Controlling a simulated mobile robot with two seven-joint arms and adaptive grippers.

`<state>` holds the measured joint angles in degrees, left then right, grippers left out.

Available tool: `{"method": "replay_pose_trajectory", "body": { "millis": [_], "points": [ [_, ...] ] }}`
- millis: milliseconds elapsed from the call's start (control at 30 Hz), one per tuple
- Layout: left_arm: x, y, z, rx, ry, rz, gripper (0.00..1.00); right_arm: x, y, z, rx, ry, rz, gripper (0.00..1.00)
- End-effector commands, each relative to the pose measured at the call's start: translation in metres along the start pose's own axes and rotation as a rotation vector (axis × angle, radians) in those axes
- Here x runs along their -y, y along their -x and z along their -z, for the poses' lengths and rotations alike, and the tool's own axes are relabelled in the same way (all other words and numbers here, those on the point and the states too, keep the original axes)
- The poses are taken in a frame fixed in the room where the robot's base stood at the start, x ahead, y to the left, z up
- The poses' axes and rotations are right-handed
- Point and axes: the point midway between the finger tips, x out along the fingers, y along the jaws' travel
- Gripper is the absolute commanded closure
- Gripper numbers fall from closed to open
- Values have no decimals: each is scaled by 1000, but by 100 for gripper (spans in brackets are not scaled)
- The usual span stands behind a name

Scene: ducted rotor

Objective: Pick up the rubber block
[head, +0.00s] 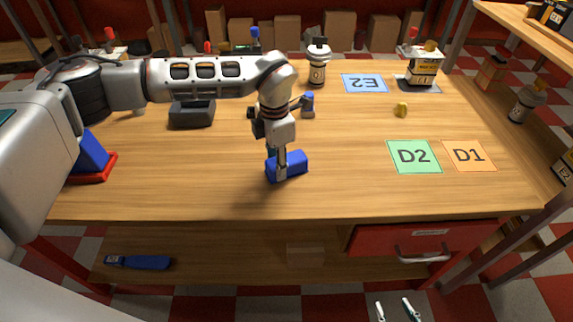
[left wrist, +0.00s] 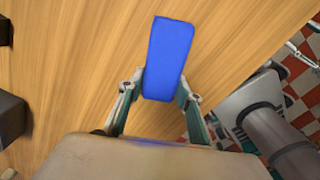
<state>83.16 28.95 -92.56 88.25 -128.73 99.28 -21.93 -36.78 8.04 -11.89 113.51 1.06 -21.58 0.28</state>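The blue block, which I take to be the rubber block (head: 293,163), is at the front middle of the wooden table. My left gripper (head: 281,172) reaches down over it from above. In the left wrist view the block (left wrist: 168,55) lies between the two fingers, which appear to touch both its sides near its lower end. I cannot tell whether it rests on the table or is slightly raised. My right gripper (head: 395,309) is low at the bottom edge of the head view, with its fingertips apart and nothing between them.
A dark grey block-like thing (head: 191,114) and a red tray (head: 93,177) with a blue wedge are left. A white bottle (head: 317,66), small blue-topped piece (head: 308,106) and yellow piece (head: 401,110) stand farther back. The green D2 mat (head: 413,170) and orange D1 mat (head: 482,162) are clear.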

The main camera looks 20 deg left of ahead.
Motion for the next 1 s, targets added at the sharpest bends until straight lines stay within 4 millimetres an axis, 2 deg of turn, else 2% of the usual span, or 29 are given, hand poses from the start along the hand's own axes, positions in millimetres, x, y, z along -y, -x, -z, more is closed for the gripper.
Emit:
{"method": "replay_pose_trajectory", "body": {
  "millis": [67, 267, 467, 667, 1000],
  "points": [
    [0, 0, 0, 1, 0, 0, 88, 0, 0, 0, -1, 0, 0, 60],
    [0, 1, 0, 1, 0, 0, 88, 0, 0, 0, -1, -1, 0, 60],
    [-1, 13, 0, 1, 1, -2, 88, 0, 0, 2, -3, -1, 0, 60],
    [-1, 48, -1, 4, 0, -4, 88, 0, 2, 5, -6, -3, 0, 60],
    [-1, 141, -1, 4, 0, -5, 88, 1, 4, 8, -6, -9, 4, 60]
  ]
}}
